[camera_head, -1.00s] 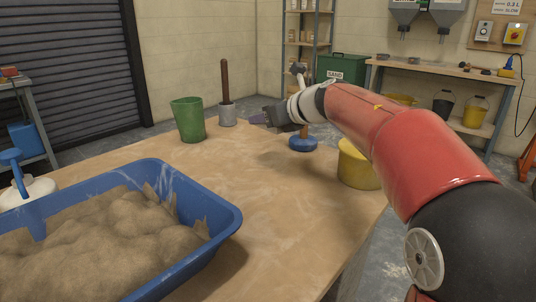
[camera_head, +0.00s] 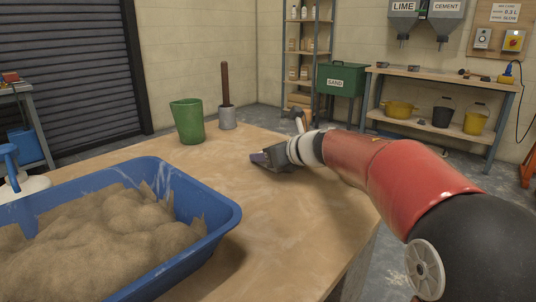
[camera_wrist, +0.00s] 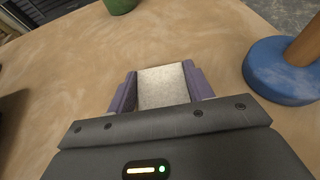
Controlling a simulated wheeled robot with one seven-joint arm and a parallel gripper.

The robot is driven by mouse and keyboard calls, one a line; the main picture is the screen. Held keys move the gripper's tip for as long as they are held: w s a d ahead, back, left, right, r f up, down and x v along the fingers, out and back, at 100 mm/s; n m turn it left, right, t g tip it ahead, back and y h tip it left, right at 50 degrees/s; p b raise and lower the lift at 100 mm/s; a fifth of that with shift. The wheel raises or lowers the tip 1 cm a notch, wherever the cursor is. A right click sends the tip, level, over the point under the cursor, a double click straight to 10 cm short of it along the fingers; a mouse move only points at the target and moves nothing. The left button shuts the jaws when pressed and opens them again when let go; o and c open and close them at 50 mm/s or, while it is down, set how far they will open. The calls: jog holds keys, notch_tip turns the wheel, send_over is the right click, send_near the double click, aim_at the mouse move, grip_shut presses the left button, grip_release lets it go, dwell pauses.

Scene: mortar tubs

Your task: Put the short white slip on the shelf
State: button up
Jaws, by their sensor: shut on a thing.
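My gripper (camera_head: 262,159) is low over the wooden table, right of the blue tub. In the wrist view its two purple fingers (camera_wrist: 159,88) are shut on a short, pale whitish slip (camera_wrist: 163,86), which fills the gap between them. The slip cannot be made out in the head view. An open shelving unit (camera_head: 308,53), with boxes and bottles on it, stands against the back wall, well away from my gripper.
A blue tub (camera_head: 224,218) of sand stands at the left front. A green bucket (camera_head: 187,122) and a grey pot (camera_head: 227,118) with a handle stand at the back. A blue round base (camera_wrist: 283,72) with a wooden post is right of my gripper. Bare table (camera_head: 280,230) lies in front.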

jog(key=shift+f, duration=0.25)
jog(key=o, duration=1.1)
jog(key=shift+r, duration=0.1)
